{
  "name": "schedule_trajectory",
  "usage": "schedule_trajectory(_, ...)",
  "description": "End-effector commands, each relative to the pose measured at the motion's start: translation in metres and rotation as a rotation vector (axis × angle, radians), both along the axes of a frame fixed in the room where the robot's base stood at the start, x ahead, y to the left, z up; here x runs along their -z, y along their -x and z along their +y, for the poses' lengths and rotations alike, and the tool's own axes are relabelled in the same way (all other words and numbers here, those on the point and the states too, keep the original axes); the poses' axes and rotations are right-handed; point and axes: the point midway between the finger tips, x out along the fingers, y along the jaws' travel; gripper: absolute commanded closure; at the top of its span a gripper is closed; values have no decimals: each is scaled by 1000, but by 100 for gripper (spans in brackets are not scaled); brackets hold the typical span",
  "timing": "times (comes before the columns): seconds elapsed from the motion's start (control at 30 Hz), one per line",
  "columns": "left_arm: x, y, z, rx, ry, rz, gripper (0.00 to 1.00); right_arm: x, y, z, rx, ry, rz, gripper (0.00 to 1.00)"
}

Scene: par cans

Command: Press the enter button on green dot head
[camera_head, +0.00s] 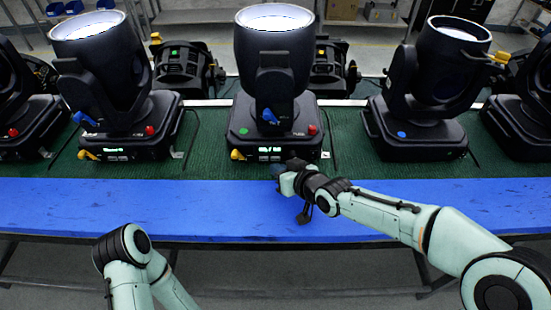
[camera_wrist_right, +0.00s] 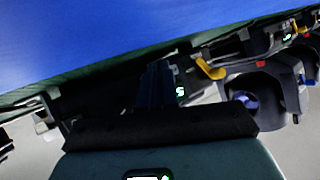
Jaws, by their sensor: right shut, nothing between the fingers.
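Several black moving-head lights stand on the table. The middle light (camera_head: 272,100) has a lit lens, blue and yellow levers, a red knob and a small lit green display (camera_head: 270,150) on its base front. My right gripper (camera_head: 279,170) is shut and empty, low in front of the middle light's base. In the wrist view its dark fingers (camera_wrist_right: 156,84) show beside a lit green display (camera_wrist_right: 180,91); contact with a button cannot be told. My left gripper is out of view.
A left light (camera_head: 100,85) with a red knob and a right light (camera_head: 430,90) with a blue dot flank the middle one. The table has a green mat (camera_head: 350,145) and a bare blue front strip (camera_head: 130,205). Shelving stands behind.

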Motion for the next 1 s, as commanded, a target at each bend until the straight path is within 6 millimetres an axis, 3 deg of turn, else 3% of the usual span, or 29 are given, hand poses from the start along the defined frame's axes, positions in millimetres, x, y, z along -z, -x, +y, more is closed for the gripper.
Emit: schedule_trajectory(1.0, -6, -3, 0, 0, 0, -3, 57, -1, -11, 0, 0, 0, 0, 100)
